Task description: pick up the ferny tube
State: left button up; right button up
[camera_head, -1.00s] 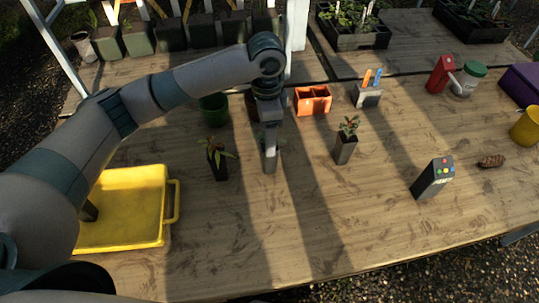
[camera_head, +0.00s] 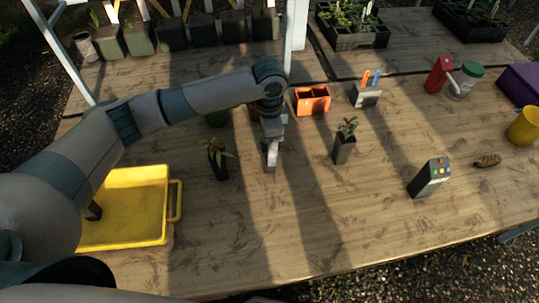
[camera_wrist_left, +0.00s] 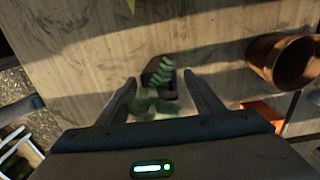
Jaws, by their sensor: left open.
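The ferny tube (camera_wrist_left: 160,74), a small dark square pot with green fern-like leaves, shows in the left wrist view between my two fingers. My left gripper (camera_wrist_left: 161,82) is open above it, one finger on each side; I cannot tell whether either finger touches it. In the head view my left gripper (camera_head: 271,158) points down at the table middle and largely hides the ferny tube. Two other dark tubes stand on either side: a long-leaved plant (camera_head: 219,160) to the left and a reddish-green plant (camera_head: 345,143) to the right. My right gripper is not in view.
A yellow tray (camera_head: 130,205) lies at left. An orange divided box (camera_head: 312,100) and a tool holder (camera_head: 366,93) stand behind. A terracotta pot (camera_wrist_left: 278,62) is near in the wrist view. A dark button box (camera_head: 430,178) stands at right. The front table is clear.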

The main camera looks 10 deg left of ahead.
pick_arm(q)
jog(key=shift+c, duration=0.4)
grip_shut()
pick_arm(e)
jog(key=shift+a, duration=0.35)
pick_arm(q)
jog(key=shift+r, duration=0.15)
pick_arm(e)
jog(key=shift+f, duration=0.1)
pick_arm(q)
jog(key=shift+r+b, duration=0.4)
jog(key=shift+r, duration=0.15)
notch_tip(320, 180, up, 2)
jog(key=shift+w+r+b, duration=0.1)
jog(key=shift+r+b, duration=0.15)
jog(key=shift+b, duration=0.25)
jog(key=s+d+r+b, duration=0.2)
jog(key=s+d+r, duration=0.5)
jog(key=d, duration=0.2)
jog(key=shift+s+d+b, duration=0.15)
jog(key=shift+b, duration=0.15)
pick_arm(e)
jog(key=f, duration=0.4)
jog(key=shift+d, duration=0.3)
